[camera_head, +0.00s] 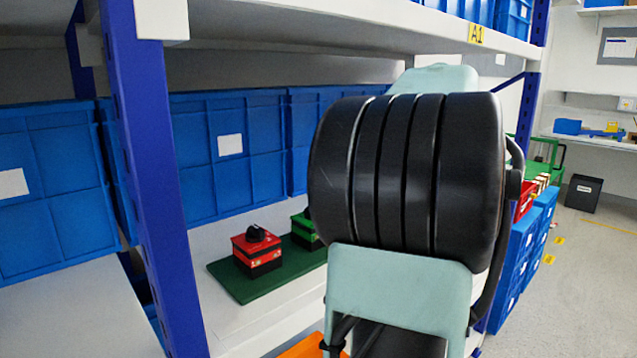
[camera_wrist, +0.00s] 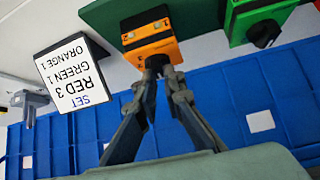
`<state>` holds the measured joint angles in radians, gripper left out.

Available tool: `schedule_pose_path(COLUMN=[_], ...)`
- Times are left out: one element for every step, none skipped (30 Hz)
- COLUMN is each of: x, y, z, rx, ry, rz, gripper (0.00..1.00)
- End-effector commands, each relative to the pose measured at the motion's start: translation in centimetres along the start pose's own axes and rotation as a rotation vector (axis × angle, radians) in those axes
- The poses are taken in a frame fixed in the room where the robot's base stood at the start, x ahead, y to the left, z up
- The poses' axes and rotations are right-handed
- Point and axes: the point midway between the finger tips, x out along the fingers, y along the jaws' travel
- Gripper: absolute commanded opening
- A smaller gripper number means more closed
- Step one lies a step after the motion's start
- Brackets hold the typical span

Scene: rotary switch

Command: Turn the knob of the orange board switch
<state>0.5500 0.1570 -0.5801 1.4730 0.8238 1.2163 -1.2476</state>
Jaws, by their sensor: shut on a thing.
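In the wrist view the orange switch (camera_wrist: 150,42) is a small orange and black box mounted on a green board (camera_wrist: 112,14). Its dark knob (camera_wrist: 157,62) is between the fingertips of my gripper (camera_wrist: 161,72). The fingers are closed on the knob, which is largely covered by them, so its pointing direction cannot be read. In the head view my arm hides the orange switch and my gripper. The green board (camera_head: 232,281) lies on the shelf there.
A red switch (camera_head: 257,254) and a partly hidden green switch (camera_head: 303,231) share the board; the green one shows in the wrist view (camera_wrist: 256,20). A sign (camera_wrist: 74,76) reads SET RED 3, GREEN 1, ORANGE 1. Blue bins (camera_head: 225,150) line the back; a blue post (camera_head: 150,180) stands left.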

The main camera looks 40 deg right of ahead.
Motion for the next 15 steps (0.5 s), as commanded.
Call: schedule_pose_path(x=[-0.06,-0.08,-0.04,-0.02,-0.03,-0.04,-0.02,0.0,0.02,0.02,0.02,0.02,0.03,0.03,0.04], y=[0.26,0.3,0.3,0.29,0.31,0.32,0.34,0.35,0.33,0.31,0.31,0.32,0.32,0.33,0.33], z=[0.09,0.09,0.09,0.08,0.08,0.11,0.11,0.11,0.11,0.11,0.12,0.12,0.13,0.14,0.15], rx=[-0.014,-0.023,-0.037,-0.044,-0.052,-0.061,-0.067,-0.073,-0.078,-0.082,-0.084,-0.087,-0.089,-0.091,-0.092], ry=[-0.004,-0.004,-0.005,-0.004,-0.004,-0.004,-0.005,-0.005,-0.005,-0.005,-0.004,-0.004,-0.004,-0.004,-0.004], rz=[-0.015,-0.024,-0.037,-0.046,-0.053,-0.062,-0.067,-0.072,-0.078,-0.082,-0.085,-0.088,-0.089,-0.091,-0.092], gripper=[0.0,0.0,0.0,0.0,0.0,0.0,0.0,0.0,0.0,0.0,0.0,0.0,0.0,0.0,0.0])
